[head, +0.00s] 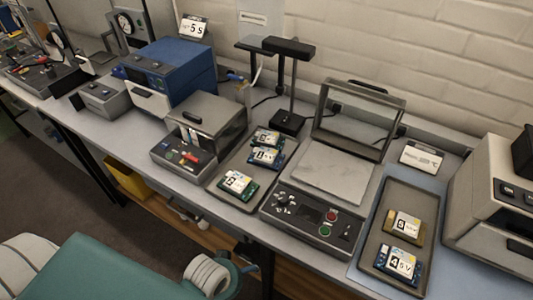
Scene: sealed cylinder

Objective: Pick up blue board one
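A blue board (399,263) with a white label lies at the front of the right tray (372,262). The label seems to read 4 and 5V, but the print is small. A brown-gold board (405,227) with a white label lies just behind it. In the left tray (222,168) lie a green-blue board (238,185) in front and two more labelled boards, one in the middle (266,157) and one at the back (266,138). I cannot tell which board is blue board one. Neither of my grippers shows in the head view.
A flat press with an upright frame (360,118) and a front control panel (312,222) stands between the trays. A cream machine (500,190) borders the right tray. A grey box device (205,125) and a blue machine (170,75) stand left. A lamp-like stand (289,120) rises behind.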

